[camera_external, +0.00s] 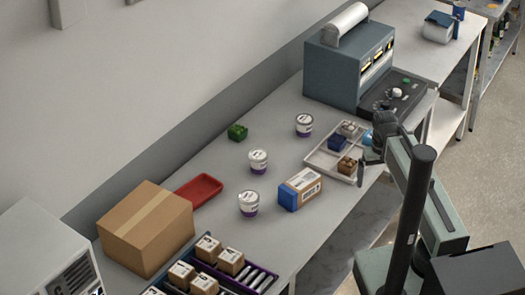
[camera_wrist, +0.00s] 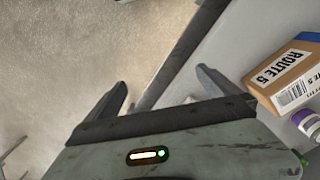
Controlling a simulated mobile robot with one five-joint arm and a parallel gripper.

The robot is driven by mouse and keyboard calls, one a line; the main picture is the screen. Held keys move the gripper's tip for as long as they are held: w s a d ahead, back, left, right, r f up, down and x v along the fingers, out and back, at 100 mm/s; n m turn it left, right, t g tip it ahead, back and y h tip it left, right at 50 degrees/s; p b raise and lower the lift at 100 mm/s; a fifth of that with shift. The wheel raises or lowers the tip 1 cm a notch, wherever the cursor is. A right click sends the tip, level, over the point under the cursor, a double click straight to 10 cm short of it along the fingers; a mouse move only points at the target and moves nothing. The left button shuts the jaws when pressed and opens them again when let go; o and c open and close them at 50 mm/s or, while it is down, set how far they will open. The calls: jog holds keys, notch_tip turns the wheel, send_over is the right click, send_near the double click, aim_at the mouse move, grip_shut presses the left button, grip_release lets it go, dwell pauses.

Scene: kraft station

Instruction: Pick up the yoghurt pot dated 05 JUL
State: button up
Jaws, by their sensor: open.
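Three white yoghurt pots with purple bands stand on the grey worktop in the external view: one at the back (camera_external: 304,125), one in the middle (camera_external: 258,161) and one at the front (camera_external: 248,203). Their lids carry dark print too small to read, so I cannot tell which is dated 05 JUL. Part of one pot (camera_wrist: 306,124) shows at the right edge of the wrist view. My gripper (camera_external: 368,162) is by the worktop's front edge, right of the pots and apart from them. In the wrist view its two fingers (camera_wrist: 161,80) are spread, with nothing between them.
A brown and blue "ROUTE 5" box (camera_external: 301,188) stands between the front pot and a grey tray (camera_external: 323,161) of small blocks. A red tray (camera_external: 198,190), a cardboard carton (camera_external: 146,228), a green block (camera_external: 237,132) and a blue-grey machine (camera_external: 348,62) are also there.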

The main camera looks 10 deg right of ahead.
jog(key=c, duration=0.3)
